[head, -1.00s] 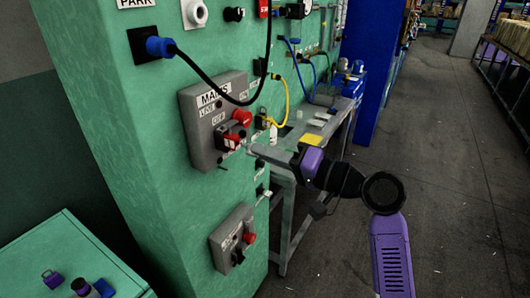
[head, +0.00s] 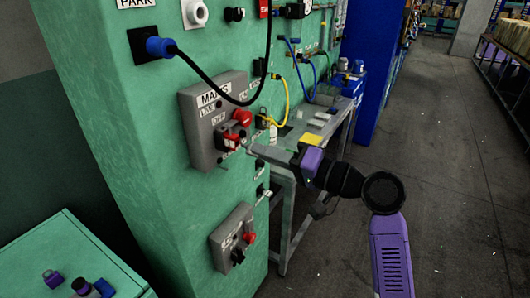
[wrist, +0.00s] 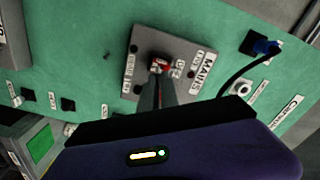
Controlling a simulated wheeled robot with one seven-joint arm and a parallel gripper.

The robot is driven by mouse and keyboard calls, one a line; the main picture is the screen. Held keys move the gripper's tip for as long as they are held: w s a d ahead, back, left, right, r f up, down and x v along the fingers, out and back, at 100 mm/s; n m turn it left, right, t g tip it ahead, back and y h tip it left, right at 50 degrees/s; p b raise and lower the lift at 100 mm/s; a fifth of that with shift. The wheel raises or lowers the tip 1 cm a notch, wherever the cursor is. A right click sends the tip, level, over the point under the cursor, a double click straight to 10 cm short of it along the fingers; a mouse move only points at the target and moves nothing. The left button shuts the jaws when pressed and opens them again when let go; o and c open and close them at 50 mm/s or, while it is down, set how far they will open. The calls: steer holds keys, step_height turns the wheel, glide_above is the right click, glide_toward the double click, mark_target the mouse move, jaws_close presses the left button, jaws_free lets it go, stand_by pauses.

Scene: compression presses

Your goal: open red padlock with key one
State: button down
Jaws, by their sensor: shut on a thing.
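The red padlock (head: 231,141) hangs on the grey MAINS switch box (head: 200,132), just below its round red knob (head: 243,117). In the wrist view the red padlock (wrist: 159,66) shows just beyond my fingertips. My gripper (head: 251,150) points left at the padlock, with its tips very close to it. It is shut on a small thin thing, likely the key (head: 243,147), mostly hidden between the fingers. Whether the key is inside the padlock, I cannot tell. In the wrist view my gripper (wrist: 158,84) covers the lower part of the box.
A second grey switch box (head: 232,238) with a red knob is lower on the green panel. A black cable (head: 205,79) with a blue plug loops over the MAINS box. A purple padlock (head: 52,278) lies on the green cabinet at lower left. A metal table (head: 315,130) stands behind my gripper.

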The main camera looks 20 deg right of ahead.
steer(key=shift+x, duration=1.4)
steer(key=c, duration=1.5)
jaws_free()
steer(key=b+v, duration=0.2)
steer(key=v, duration=0.6)
steer(key=shift+w, duration=0.1)
